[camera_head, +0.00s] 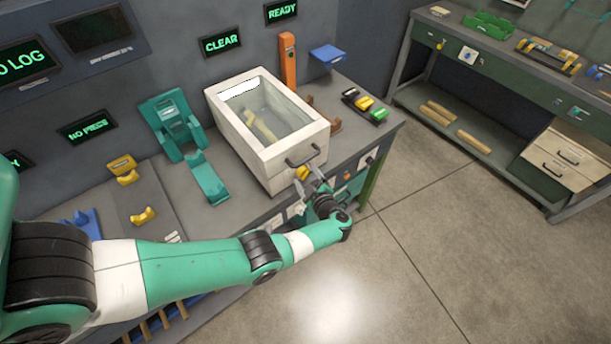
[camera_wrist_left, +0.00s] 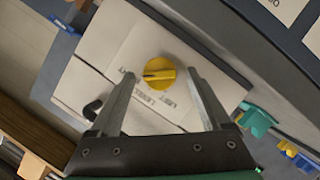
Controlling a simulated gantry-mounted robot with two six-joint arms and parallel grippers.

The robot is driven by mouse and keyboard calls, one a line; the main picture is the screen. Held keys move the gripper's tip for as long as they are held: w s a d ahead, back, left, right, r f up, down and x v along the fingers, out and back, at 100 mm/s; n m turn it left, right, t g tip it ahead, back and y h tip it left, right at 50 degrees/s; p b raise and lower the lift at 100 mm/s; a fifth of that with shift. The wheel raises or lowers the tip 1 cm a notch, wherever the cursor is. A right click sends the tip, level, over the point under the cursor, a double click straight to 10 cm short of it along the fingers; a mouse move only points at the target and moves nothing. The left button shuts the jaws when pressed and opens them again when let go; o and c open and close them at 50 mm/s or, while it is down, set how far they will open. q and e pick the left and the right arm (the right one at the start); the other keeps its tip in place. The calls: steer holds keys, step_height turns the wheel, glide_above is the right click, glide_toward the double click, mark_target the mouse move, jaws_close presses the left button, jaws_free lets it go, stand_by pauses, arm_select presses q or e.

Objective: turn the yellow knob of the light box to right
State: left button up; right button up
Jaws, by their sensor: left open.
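In the left wrist view the yellow knob (camera_wrist_left: 159,73) is round with a raised ridge, on a white panel (camera_wrist_left: 112,50) with printed lettering. My left gripper (camera_head: 312,183) is in front of the knob. In the left wrist view its fingers (camera_wrist_left: 160,78) are spread, one on each side of the knob, apart from it. My right gripper is not seen.
A dark handle (camera_head: 302,156) sits on the box front beside the knob. A teal stand (camera_head: 172,125) is left of the box. An orange post (camera_head: 288,62) and a blue shelf (camera_head: 327,54) are behind. Small coloured pieces (camera_head: 364,103) lie to the right.

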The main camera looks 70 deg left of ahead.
arm_select(q)
steer(key=shift+d+r, duration=0.15)
steer(key=shift+d, duration=0.25)
steer(key=p+v, duration=0.2)
steer(key=v, duration=0.8)
steer(key=shift+d, duration=0.35)
steer(key=shift+r, duration=0.1)
